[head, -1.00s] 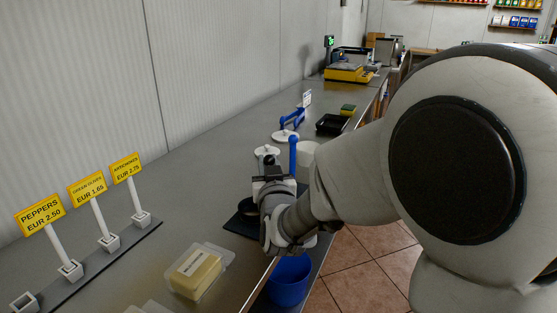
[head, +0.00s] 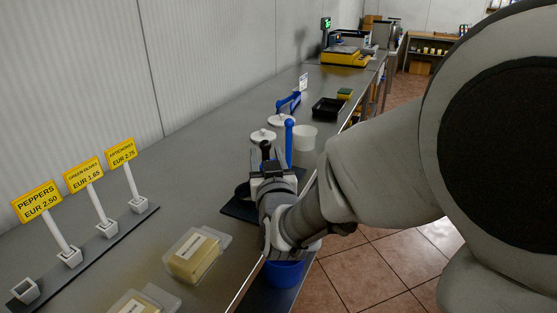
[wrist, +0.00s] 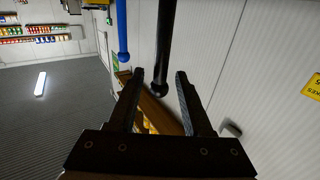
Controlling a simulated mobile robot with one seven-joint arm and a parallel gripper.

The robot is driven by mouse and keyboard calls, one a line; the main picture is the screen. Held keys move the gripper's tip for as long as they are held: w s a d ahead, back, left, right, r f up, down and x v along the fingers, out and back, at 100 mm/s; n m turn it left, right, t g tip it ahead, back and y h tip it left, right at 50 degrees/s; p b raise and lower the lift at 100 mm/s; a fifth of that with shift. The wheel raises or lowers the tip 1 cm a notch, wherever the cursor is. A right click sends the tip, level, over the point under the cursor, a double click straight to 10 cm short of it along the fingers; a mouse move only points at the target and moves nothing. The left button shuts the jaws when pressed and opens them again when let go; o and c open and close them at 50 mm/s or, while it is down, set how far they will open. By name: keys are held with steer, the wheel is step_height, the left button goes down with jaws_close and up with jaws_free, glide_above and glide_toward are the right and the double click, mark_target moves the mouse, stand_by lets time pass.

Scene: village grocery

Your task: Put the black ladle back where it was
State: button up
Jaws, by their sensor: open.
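The black ladle's handle (wrist: 165,45) comes down from the top of the wrist view, its rounded end between my two fingertips. In the head view its dark upper part (head: 266,151) rises just beyond my gripper (head: 271,166). My gripper is open, with its fingers (wrist: 160,78) on either side of the handle end and gaps showing. The ladle's lower part is hidden in the head view. A blue handle (head: 289,142) stands upright to the right of it; it also shows in the wrist view (wrist: 122,32), left of the black one.
A dark mat (head: 236,209) lies under my gripper. White lids (head: 263,136), a white tub (head: 304,137) and a black tray (head: 327,109) stand beyond. A cheese box (head: 195,255) and price signs (head: 84,175) are nearer. A blue bucket (head: 284,273) is below the counter edge.

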steer(key=s+d+f+m+g+h+b, duration=0.1)
steer(key=s+d+f+g, duration=0.1)
steer(key=s+d+g, duration=0.2)
steer(key=s+d+f+m+g+h+b, duration=0.1)
steer(key=s+d+g, duration=0.3)
steer(key=s+d, duration=0.6)
steer(key=s+d+f+g+h+b, duration=0.2)
steer(key=s+d+f+g, duration=0.2)
steer(key=s+d, duration=0.4)
steer(key=s, duration=0.3)
steer(key=shift+s+m, duration=0.35)
steer(key=shift+m, duration=0.05)
step_height(320, 180, up, 22)
steer(key=p, duration=2.2)
steer(key=shift+r, duration=0.1)
steer(key=shift+d, duration=0.2)
